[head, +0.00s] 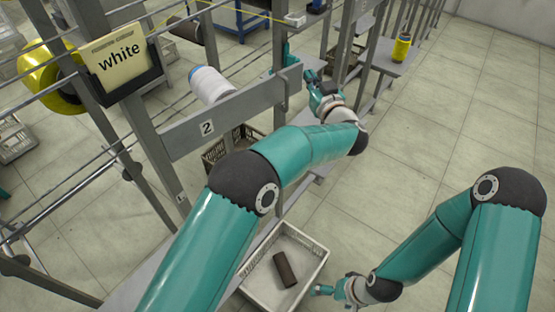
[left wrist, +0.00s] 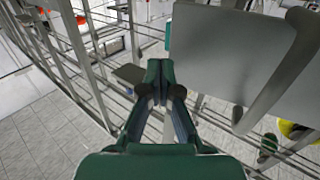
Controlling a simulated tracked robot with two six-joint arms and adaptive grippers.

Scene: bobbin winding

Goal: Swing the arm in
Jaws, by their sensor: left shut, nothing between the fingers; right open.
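My left gripper (head: 311,78) is shut and empty, beside the right end of the grey panel marked 2 (head: 235,115) on the winding frame. In the left wrist view its two fingers meet (left wrist: 158,72), and a broad grey plate (left wrist: 225,50) fills the upper right. A grey bent bar (left wrist: 285,75) runs down that plate's right side. A white bobbin (head: 211,85) lies tilted behind the panel. I cannot tell for sure which part is the swing arm, or whether my fingers touch it. My right gripper (head: 322,291) is open, low beside the grey crate.
The grey crate (head: 316,268) holds a dark brown tube (head: 285,270). A "white" card (head: 118,55) hangs on the frame at left, near a yellow spool (head: 50,80). A yellow bobbin (head: 401,47) stands on a far shelf. The tiled floor at right is clear.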

